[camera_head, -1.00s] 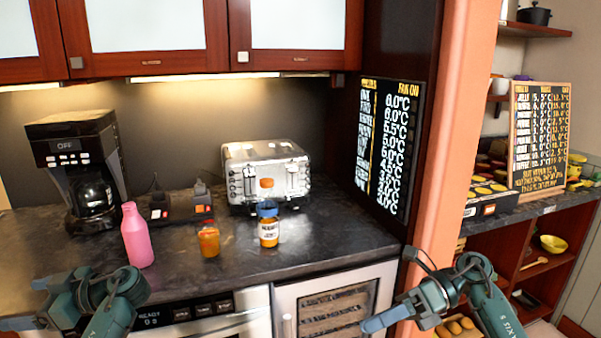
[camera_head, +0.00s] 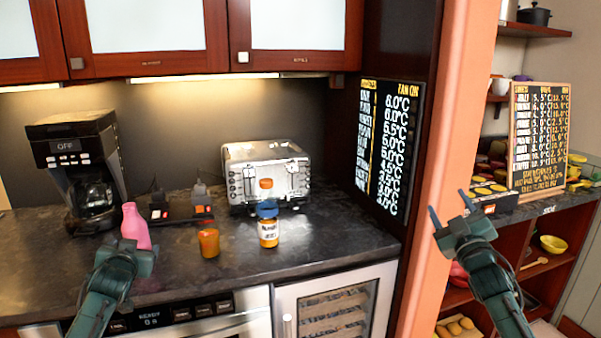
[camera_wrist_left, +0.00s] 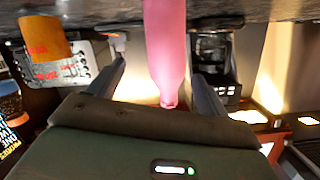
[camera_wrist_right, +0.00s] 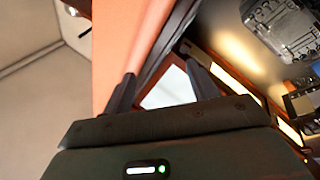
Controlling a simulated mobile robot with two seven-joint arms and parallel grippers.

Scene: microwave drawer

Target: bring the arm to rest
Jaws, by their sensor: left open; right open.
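My right gripper (camera_head: 449,202) is open and empty, raised with its fingers pointing up in front of the orange pillar. In the right wrist view its two fingers (camera_wrist_right: 160,92) stand apart with nothing between them. My left gripper (camera_head: 135,250) is at the counter's front edge, hiding the lower part of the pink bottle (camera_head: 134,222). In the left wrist view its fingers (camera_wrist_left: 161,82) are apart, and the upside-down-looking bottle (camera_wrist_left: 165,50) shows between them in the picture. I cannot tell whether the bottle is really between the fingers.
An orange jar (camera_head: 208,243) and a blue-capped bottle (camera_head: 268,228) stand on the dark counter (camera_head: 330,240). A coffee maker (camera_head: 78,165) and toaster (camera_head: 265,172) stand behind. The orange pillar (camera_head: 450,130) rises beside the right gripper. Cabinets (camera_head: 150,35) hang above.

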